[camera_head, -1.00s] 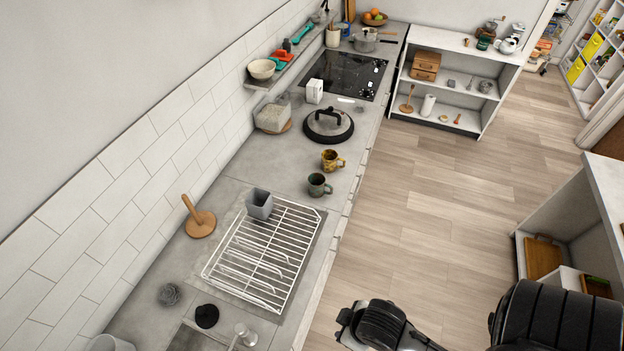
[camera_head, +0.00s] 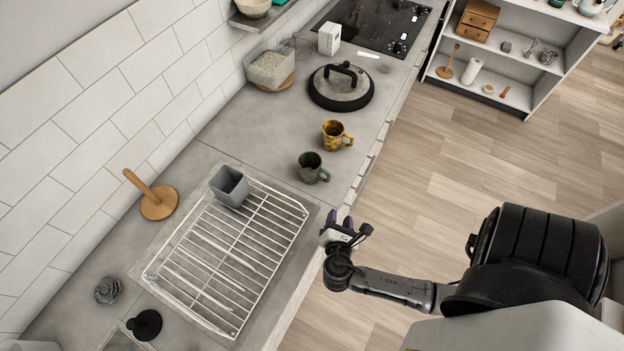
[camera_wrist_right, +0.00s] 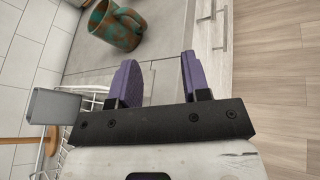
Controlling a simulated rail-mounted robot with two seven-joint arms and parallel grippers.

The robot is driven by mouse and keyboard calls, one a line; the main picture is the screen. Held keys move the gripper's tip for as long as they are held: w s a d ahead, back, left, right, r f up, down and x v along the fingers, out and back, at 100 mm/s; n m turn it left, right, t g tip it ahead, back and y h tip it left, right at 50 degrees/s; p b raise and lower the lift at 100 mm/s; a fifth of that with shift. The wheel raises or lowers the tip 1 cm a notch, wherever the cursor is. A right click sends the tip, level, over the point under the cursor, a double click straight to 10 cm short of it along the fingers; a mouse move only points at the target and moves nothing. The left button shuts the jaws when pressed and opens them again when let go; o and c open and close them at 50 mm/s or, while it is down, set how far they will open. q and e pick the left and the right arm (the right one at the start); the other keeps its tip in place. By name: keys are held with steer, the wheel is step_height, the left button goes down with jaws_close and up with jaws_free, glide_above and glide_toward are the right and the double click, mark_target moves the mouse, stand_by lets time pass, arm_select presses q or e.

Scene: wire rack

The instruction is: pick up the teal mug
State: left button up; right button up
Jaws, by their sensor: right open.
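The teal mug (camera_head: 311,168) stands upright on the grey counter just beyond the wire rack, its handle toward the right. In the right wrist view the mug (camera_wrist_right: 117,26) shows teal and brown mottling at the upper left, beyond the fingers. My right gripper (camera_head: 344,219) is at the counter's front edge, on the near side of the mug and apart from it. Its purple fingers (camera_wrist_right: 158,80) are open with nothing between them. My left gripper is not in view.
A yellow-brown mug (camera_head: 334,135) stands close behind the teal mug. The white wire rack (camera_head: 228,262) holds a grey cup (camera_head: 229,186). A black-rimmed lid (camera_head: 341,87) lies farther back. A wooden holder (camera_head: 158,203) stands left. Counter left of the mugs is clear.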

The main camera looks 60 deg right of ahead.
step_height(320, 180, down, 4)
steer(key=w+n+t+h+b, duration=0.2)
steer(key=n+t+b, duration=0.1)
steer(key=n, duration=0.3)
glide_toward(329, 180)
steer(key=w+d, duration=0.1)
steer(key=w+d+p, duration=0.1)
steer(key=d, duration=0.1)
steer(key=shift+d+n+t, duration=0.1)
steer(key=shift+n+t, duration=0.2)
steer(key=shift+n, duration=0.1)
steer(key=x, duration=0.4)
steer(key=shift+w+d, duration=0.2)
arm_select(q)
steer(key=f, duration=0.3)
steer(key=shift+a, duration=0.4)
arm_select(e)
steer(key=shift+w+d, duration=0.2)
steer(key=shift+d, duration=0.1)
steer(key=shift+c, duration=0.2)
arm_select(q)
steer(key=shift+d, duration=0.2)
arm_select(e)
jaws_close()
